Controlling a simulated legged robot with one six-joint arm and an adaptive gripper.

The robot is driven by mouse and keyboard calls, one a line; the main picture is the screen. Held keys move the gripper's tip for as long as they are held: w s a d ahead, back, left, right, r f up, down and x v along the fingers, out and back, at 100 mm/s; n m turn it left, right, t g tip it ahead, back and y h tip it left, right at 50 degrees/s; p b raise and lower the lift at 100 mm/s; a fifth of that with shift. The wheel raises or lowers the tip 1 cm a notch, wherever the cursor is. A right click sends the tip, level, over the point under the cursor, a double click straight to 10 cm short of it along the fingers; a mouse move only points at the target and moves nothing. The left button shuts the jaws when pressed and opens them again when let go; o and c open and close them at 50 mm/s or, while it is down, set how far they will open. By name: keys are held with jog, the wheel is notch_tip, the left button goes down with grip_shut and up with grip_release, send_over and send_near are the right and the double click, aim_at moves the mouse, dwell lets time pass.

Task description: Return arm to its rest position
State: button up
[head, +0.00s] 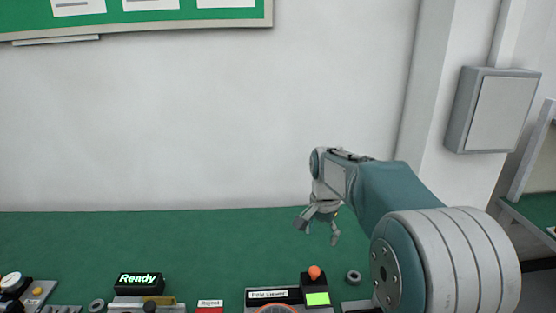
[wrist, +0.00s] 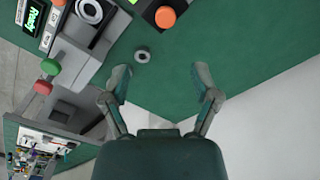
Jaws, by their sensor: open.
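My arm (head: 395,190) reaches in from the right in the head view, bent, with the wrist pointing down over the green table (head: 150,240). My gripper (head: 318,226) hangs above the table with its fingers spread and nothing between them. The wrist view also shows the gripper (wrist: 164,82) open and empty, its two fingers apart over bare green table. A small grey ring (head: 353,277) lies on the table below and to the right of the gripper in the head view. The ring also shows in the wrist view (wrist: 142,56), beyond the left finger.
A black box with an orange button (head: 314,276) and a lit green panel (head: 317,299) stands at the table's front. A "Ready" display (head: 139,281) stands further left. A grey wall box (head: 492,110) is at right. The table's back strip is clear.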

jog(key=s+r+n+t, duration=0.1)
jog(key=s+r+n, duration=0.1)
jog(key=s+r, duration=0.35)
jog(key=s+r+n+t, duration=0.2)
jog(key=s, duration=0.7)
jog(key=s+f+n+t, duration=0.2)
jog(key=s+f+n, duration=0.1)
jog(key=s, duration=1.1)
jog(key=shift+s+d+f+n, duration=0.2)
jog(key=shift+d+n, duration=0.2)
jog(key=shift+n, duration=0.4)
dwell(1.3)
